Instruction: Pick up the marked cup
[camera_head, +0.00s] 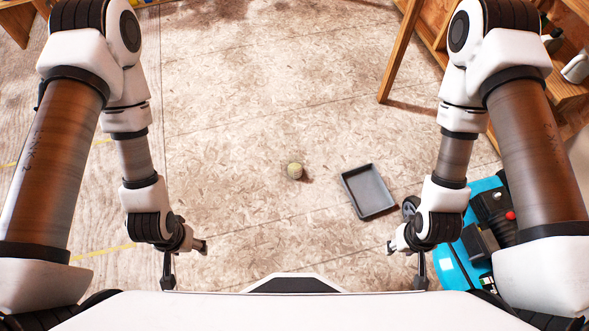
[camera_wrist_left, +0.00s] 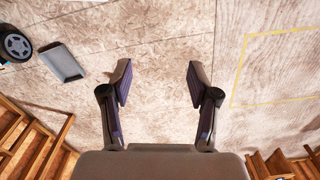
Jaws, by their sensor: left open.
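A shallow dark grey tray (camera_head: 352,201) lies right of the round thing; the tray also shows in the left wrist view (camera_wrist_left: 62,62). A blue machine with black wheels (camera_head: 455,268) stands by my right arm. Wooden shelving (camera_head: 400,55) is at the upper right. The floor between is clear.

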